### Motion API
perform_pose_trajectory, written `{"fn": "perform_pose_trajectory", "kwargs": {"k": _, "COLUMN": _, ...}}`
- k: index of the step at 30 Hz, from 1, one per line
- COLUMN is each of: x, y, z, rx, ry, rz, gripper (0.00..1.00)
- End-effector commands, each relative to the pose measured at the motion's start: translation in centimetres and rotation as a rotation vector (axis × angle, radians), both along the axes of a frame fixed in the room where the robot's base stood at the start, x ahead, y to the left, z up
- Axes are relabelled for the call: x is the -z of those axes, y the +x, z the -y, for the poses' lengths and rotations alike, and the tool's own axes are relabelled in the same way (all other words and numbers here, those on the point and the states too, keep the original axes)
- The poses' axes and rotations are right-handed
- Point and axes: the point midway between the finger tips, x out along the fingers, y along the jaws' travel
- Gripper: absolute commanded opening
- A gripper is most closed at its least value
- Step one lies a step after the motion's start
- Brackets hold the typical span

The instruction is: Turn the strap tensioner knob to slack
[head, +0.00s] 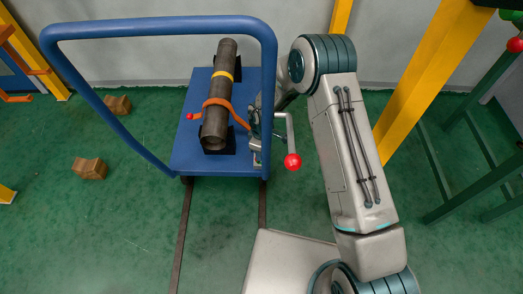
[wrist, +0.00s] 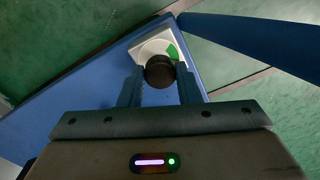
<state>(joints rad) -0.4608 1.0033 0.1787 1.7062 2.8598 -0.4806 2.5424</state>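In the wrist view a dark round knob (wrist: 160,71) stands on a pale dial plate (wrist: 146,48) with a green sector at the knob's upper right. My gripper (wrist: 160,76) has one finger on each side of the knob, with the tips close against its edges. I cannot tell whether they press on it. In the head view an orange strap (head: 224,104) crosses a dark pipe (head: 219,120) lying on a blue cart (head: 190,155). The gripper and knob are hard to make out there, among the hardware at the cart's right edge.
A blue tubular rail (head: 160,28) arches over the cart. A crank with a red ball (head: 292,161) sticks out on the right. Brown blocks (head: 89,168) lie on the green floor to the left. A yellow post (head: 425,75) stands right of my arm.

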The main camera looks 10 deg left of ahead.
Motion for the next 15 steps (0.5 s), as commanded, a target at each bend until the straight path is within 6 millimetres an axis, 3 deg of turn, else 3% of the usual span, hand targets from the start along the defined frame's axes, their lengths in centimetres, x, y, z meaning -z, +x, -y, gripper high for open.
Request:
{"fn": "perform_pose_trajectory", "kwargs": {"k": 8, "x": -0.18, "y": -0.02, "z": -0.01, "rx": -0.031, "ry": 0.000, "rz": -0.001, "gripper": 0.08}}
{"fn": "perform_pose_trajectory", "kwargs": {"k": 15, "x": -0.41, "y": -0.04, "z": 0.02, "rx": -0.161, "ry": 0.001, "rz": -0.003, "gripper": 0.08}}
